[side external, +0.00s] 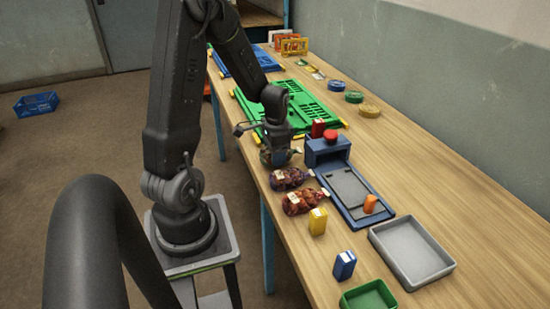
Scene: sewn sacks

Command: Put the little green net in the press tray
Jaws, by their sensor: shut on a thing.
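My gripper (277,147) points down near the table's left edge, shut on a small dark greenish net (268,158). The net is partly hidden by the fingers, and I cannot tell whether it touches the table. The press tray (381,215) is a blue-rimmed tray with grey plates, to the right of and nearer the camera than my gripper. A blue press block with a red knob (327,149) stands at its far end. An orange piece (370,204) stands on its near part.
Two dark red nets (290,178) (303,202) lie just nearer the camera than my gripper. A yellow pack (318,221), a blue pack (344,265), a grey tray (440,275) and a green tray (369,296) are nearer. Flat green crates (305,108) lie behind.

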